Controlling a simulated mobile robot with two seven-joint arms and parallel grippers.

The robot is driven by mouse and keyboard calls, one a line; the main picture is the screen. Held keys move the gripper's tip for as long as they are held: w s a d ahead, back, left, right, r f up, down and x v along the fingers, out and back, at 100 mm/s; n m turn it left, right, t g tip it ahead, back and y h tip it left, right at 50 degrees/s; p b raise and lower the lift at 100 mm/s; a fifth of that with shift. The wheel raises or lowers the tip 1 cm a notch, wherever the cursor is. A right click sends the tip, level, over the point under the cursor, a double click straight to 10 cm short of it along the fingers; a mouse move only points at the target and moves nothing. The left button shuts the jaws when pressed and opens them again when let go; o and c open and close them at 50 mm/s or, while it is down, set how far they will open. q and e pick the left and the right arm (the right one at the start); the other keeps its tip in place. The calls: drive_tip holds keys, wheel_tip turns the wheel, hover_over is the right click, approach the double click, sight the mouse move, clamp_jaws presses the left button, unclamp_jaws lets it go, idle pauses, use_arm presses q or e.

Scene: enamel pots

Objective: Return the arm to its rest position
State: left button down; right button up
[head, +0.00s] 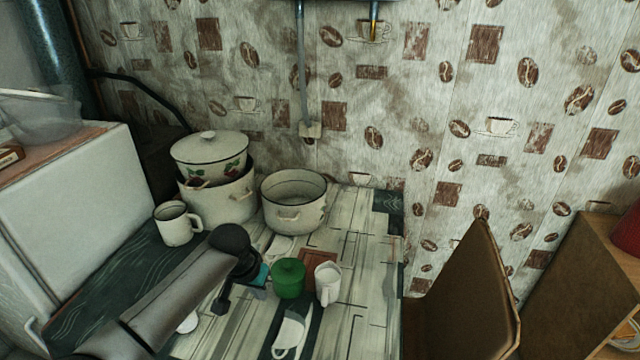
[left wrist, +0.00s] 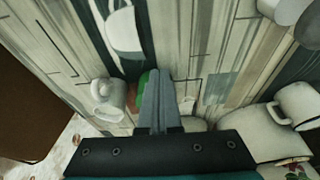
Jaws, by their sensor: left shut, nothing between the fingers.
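My left arm comes in from the left in the head view. A white mug (head: 328,283) stands right of the green pot and also shows in the wrist view (left wrist: 108,97). My right gripper is not in view.
A lidded enamel pot (head: 210,158) is stacked on another pot (head: 225,200), with an open pot (head: 293,215) beside them. An enamel mug (head: 175,224) stands left. A chair (head: 470,290) is right of the table (head: 365,265).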

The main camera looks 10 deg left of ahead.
use_arm(q)
drive_tip(key=s+d+f+m+h, duration=0.1)
drive_tip(key=s+d, duration=0.3)
drive_tip(key=s, duration=0.6)
drive_tip(key=s+d+m, duration=0.1)
drive_tip(key=s+d, duration=0.3)
drive_tip(key=s, duration=0.6)
drive_tip(key=s+a+r+n+y, duration=0.1)
drive_tip(key=s+a+r, duration=0.25)
drive_tip(key=s, duration=0.45)
wheel_tip(320, 180, down, 24)
drive_tip(key=s+g+b, duration=0.1)
drive_tip(key=s, duration=0.1)
drive_tip(key=s+a+f+g+b, duration=0.1)
drive_tip(key=s+a+f, duration=0.2)
drive_tip(key=s+f, duration=1.1)
drive_tip(key=shift+s+f, duration=0.4)
drive_tip(key=shift+s, duration=0.25)
